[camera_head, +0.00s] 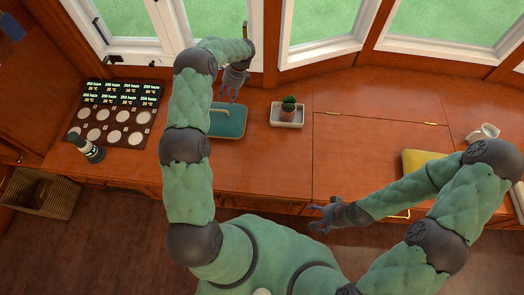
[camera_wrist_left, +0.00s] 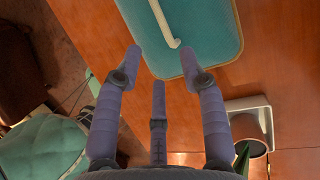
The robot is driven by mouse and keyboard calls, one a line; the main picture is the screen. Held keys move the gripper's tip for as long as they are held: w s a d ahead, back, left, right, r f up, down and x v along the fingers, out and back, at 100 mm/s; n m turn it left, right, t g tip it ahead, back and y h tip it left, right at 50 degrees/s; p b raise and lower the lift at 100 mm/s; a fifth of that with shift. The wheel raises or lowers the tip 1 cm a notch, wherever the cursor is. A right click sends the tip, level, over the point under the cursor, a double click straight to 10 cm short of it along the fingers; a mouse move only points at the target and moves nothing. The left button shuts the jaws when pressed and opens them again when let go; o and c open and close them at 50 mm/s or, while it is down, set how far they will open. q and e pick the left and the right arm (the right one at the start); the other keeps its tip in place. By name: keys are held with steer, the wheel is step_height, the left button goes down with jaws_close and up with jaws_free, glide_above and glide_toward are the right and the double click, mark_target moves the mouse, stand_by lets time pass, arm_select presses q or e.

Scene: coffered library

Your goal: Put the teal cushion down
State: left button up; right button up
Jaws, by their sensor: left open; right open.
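The teal cushion (camera_head: 231,126), with a pale handle-like strip on top, appears to lie flat on the wooden counter (camera_head: 270,165). My left arm partly hides its left side in the head view. My left gripper (camera_head: 231,97) is open and empty just beyond the cushion's far edge. In the left wrist view the cushion (camera_wrist_left: 215,45) fills the top middle. There the open fingers of the left gripper (camera_wrist_left: 164,55) point at its near edge, with no grip on the strip. My right gripper (camera_head: 318,217) is open and empty at the counter's front edge.
A small cactus (camera_head: 288,104) stands in a white tray (camera_head: 287,122) right of the cushion. A panel of round pads (camera_head: 113,123) and a dark bottle (camera_head: 88,149) are at the left. A yellow object (camera_head: 418,163) and a white mug (camera_head: 485,132) are at the right. Bare counter lies between.

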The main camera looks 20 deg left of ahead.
arm_select(q)
steer(key=s+d+f+n+h, duration=0.2)
steer(key=s+d+f, duration=0.2)
steer(key=d, duration=0.4)
steer(key=s+d+f+n+t+h, duration=0.1)
steer(key=s+d+f, duration=0.3)
steer(key=d, duration=0.4)
steer(key=s+d+f+n+t+h, duration=0.1)
steer(key=s+d+f+n+h, duration=0.2)
steer(key=d, duration=0.5)
steer(key=shift+s+f+n, duration=0.5)
steer(key=shift+s+f, duration=0.15)
steer(key=shift+s, duration=0.05)
steer(key=s+d+n, duration=0.1)
steer(key=s+d, duration=0.1)
steer(key=s, duration=0.1)
steer(key=s+d+n+h, duration=0.1)
steer(key=s+d+n, duration=0.1)
steer(key=s+d, duration=0.1)
steer(key=shift+f+n+t, duration=0.15)
steer(key=shift+n+t, duration=0.15)
steer(key=s+d+r+n+t, duration=0.1)
steer(key=s+d+r+n, duration=0.1)
steer(key=s+n, duration=0.4)
steer(key=shift+s+d, duration=0.65)
steer(key=shift+s, duration=1.75)
